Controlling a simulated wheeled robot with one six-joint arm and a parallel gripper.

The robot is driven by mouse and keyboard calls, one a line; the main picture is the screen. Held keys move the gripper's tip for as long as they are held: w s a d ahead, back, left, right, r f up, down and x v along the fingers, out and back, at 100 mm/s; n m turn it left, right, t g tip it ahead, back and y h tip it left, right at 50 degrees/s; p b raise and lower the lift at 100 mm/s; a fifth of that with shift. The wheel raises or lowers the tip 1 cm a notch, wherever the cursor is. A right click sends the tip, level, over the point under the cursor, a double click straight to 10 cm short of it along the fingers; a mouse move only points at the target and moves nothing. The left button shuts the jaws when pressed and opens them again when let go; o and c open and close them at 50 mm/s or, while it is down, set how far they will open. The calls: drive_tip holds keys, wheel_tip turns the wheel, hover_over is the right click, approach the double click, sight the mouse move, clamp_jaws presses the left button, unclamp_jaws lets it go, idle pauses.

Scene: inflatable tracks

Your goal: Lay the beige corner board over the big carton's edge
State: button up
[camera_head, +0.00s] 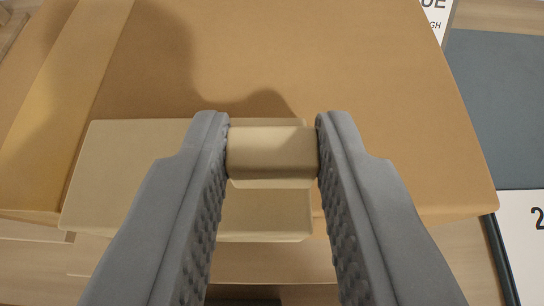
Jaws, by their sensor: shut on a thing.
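The big carton (400,130) is orange-brown and fills most of the view, its top face toward me and its near edge running across the lower part. The beige corner board (130,180) spans the carton's near edge left of centre, with its lower side reaching slightly past that edge. I cannot tell whether it touches the carton or hangs just above it. A raised beige block (272,153) stands out at the board's right part. My gripper (272,145) is shut on this block, one grey finger on each side. The fingers hide part of the board.
A paler tape strip (60,100) runs along the carton's left side. A blue-grey panel (510,110) and a white sign with a number (522,235) lie right of the carton. Another white lettered sign (437,15) shows at the top right. Light wooden planks (465,260) show below.

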drive_tip(key=o, duration=1)
drive_tip(key=shift+s+r, duration=0.1)
drive_tip(key=shift+s, duration=0.05)
drive_tip(key=v, duration=1.7)
drive_tip(key=shift+a, duration=0.1)
